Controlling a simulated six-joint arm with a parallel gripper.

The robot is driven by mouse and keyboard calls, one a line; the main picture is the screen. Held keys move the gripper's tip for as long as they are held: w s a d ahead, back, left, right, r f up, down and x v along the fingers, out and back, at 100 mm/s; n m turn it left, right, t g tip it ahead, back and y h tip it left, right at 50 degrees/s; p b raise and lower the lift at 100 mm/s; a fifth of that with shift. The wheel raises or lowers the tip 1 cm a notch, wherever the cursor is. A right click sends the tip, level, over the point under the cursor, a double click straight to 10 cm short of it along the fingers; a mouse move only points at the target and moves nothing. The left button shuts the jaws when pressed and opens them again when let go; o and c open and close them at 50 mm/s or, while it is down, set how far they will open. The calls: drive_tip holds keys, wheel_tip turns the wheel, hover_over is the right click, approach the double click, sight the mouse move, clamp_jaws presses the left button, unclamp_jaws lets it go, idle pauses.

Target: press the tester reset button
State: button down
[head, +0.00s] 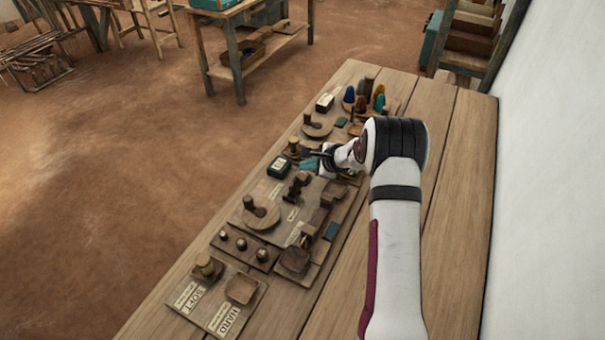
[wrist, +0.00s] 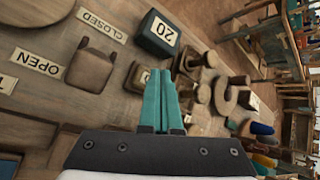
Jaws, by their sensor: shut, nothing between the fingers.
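My gripper (head: 309,164) is over the middle of the workbench in the head view, with its teal fingers pointing left. In the wrist view the teal fingers of my gripper (wrist: 162,85) are together with nothing between them. A dark box marked 20 (wrist: 158,34) stands just beyond the fingertips; it shows in the head view as a dark box (head: 279,166) left of the gripper. I cannot tell which part is the tester reset button; no reset label is readable.
Wooden boards with knobs and discs line the workbench (head: 455,200). A brown block (wrist: 92,62) lies between the OPEN and CLOSED labels. SOFT and HARD pads (head: 218,295) are at the near end. The bench's right side is bare, beside a white wall (head: 550,150).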

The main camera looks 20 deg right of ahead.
drive_tip(key=shift+f, duration=0.15)
drive_tip(key=shift+f, duration=0.3)
drive_tip(key=shift+f, duration=0.55)
idle(0.8)
drive_tip(key=shift+r, duration=1)
drive_tip(key=shift+r, duration=2.5)
